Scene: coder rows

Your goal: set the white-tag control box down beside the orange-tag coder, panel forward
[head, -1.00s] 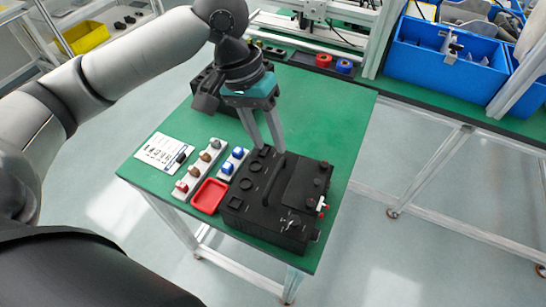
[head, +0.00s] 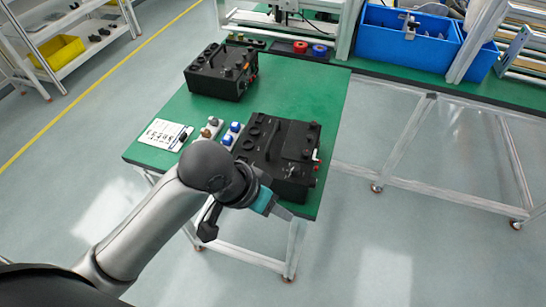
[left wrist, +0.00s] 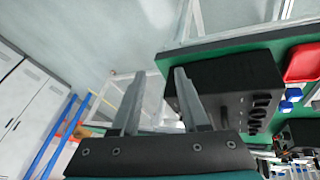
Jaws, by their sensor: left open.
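The white-tag control box (head: 283,150) is black, with dials and a long handle on top. It sits upright on the front part of the green table, its small white tag (head: 316,155) at its right side. The orange-tag coder (head: 215,80), also black, stands apart behind it and to the left; its orange tag (head: 251,57) is at its right. My left gripper (head: 288,214) is low by the table's front edge, in front of the control box. In the left wrist view its fingers (left wrist: 158,77) are apart with nothing between them, and a black box (left wrist: 235,85) is beside one finger.
A white label card (head: 165,134) and strips with coloured knobs (head: 231,133) lie left of the control box. A red tray (left wrist: 302,62) shows in the left wrist view. Green table surface (head: 300,92) is bare right of the coder. Blue bins (head: 405,38) stand behind.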

